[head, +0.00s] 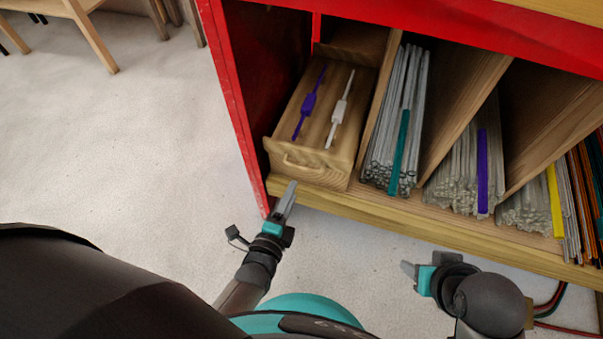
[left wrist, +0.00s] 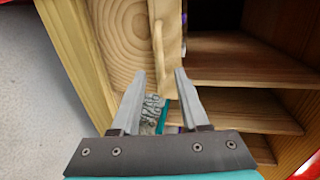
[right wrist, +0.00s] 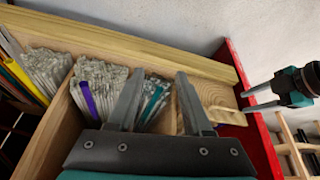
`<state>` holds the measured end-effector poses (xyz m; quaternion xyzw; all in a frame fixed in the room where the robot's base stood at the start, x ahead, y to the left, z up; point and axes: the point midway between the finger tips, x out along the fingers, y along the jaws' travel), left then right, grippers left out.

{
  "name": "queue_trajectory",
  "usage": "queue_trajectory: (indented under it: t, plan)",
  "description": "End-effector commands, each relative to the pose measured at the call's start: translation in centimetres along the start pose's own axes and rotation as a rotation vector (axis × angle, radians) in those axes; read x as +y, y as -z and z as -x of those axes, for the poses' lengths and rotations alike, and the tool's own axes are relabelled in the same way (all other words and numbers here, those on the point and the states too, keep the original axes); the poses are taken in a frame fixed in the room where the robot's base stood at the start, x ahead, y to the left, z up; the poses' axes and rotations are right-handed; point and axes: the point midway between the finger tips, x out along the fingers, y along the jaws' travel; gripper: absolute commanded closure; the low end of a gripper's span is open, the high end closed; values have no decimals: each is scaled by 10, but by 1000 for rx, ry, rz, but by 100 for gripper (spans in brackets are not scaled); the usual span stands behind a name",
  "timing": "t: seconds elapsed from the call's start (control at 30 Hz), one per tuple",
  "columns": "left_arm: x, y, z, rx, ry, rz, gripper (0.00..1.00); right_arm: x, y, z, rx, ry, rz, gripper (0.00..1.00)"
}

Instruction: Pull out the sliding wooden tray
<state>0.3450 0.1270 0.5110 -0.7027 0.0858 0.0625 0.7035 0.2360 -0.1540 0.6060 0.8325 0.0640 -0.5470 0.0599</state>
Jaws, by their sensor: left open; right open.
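The wooden tray (head: 301,165) sits in the leftmost compartment of the red cabinet, with a bar handle (head: 301,168) on its front. A purple tool and a white tool lie on it. In the left wrist view, the tray's front (left wrist: 125,40) and handle (left wrist: 159,55) are close ahead. My left gripper (head: 288,192) is open and empty just in front of the tray, its fingertips (left wrist: 159,75) on either side of the handle's line; contact cannot be told. My right gripper (head: 408,268) is open and empty below the shelf edge, right of the tray.
Compartments right of the tray hold bundles of clear glass rods (head: 398,120), with teal, purple and yellow strips. A wooden ledge (head: 430,225) runs along the cabinet's front. The red side wall (head: 232,95) stands left of the tray.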

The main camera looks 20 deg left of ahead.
Motion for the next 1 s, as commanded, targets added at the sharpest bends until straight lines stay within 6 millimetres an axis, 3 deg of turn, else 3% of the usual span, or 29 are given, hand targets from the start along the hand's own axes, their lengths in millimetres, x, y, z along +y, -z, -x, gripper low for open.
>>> queue_trajectory:
  t: [0.07,0.3,1.0]
  plan:
    - [1,0,-12,1,3,0,55,0,2,7,16,-1,0,50]
    - [1,0,-37,1,2,0,55,-16,22,-3,170,39,15,50]
    - [1,0,-79,0,1,0,55,-56,60,-18,534,147,13,50]
